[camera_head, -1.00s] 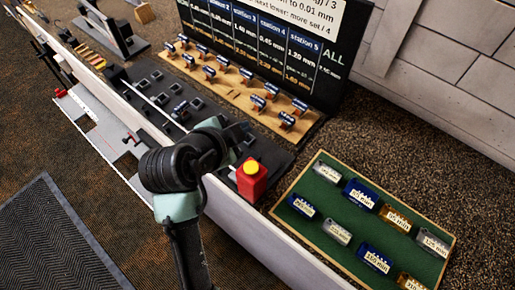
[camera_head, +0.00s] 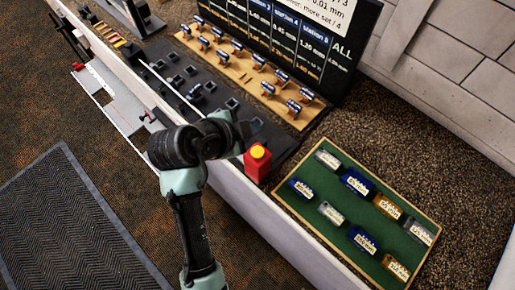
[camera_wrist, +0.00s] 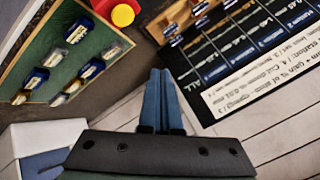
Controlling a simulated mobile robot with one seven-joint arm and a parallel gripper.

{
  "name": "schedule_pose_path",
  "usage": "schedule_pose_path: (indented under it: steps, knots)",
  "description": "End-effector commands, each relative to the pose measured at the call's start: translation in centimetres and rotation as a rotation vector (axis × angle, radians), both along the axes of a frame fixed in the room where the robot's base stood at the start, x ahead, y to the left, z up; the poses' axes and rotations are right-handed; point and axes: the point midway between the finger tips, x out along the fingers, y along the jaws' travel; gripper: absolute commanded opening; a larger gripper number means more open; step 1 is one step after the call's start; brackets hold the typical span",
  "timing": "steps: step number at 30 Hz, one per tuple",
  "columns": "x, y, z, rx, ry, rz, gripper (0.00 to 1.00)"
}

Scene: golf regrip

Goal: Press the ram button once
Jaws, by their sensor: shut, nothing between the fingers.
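The ram button is a yellow round cap (camera_head: 258,152) on a red box (camera_head: 257,168) at the near end of the bench, right of my arm. In the wrist view the yellow cap (camera_wrist: 123,14) shows at the top, left of centre, with part of the red box around it. My gripper (camera_wrist: 160,73) is shut and empty in the wrist view, its two blue fingers side by side. The fingertips point below and right of the button in that picture and look apart from it. In the head view my arm's end is beside the button, and the fingers are hard to make out.
A green tray (camera_head: 307,210) with several labelled blue, silver and gold blocks lies right of the button. A wooden board (camera_head: 232,62) with several blue-topped pieces stands behind, before a black station sign (camera_head: 300,42). Dark sockets line the bench.

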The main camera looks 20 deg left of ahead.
Motion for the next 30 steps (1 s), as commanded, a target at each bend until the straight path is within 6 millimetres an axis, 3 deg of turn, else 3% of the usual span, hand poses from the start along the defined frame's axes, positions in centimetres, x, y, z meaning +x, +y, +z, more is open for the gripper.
schedule_pose_path:
  steps: [18,30]
  knots:
    - [0.0,0.0,-7.7,0.000,0.001,-0.001,0.00]
    - [0.0,0.0,-8.6,-0.001,0.000,0.001,0.00]
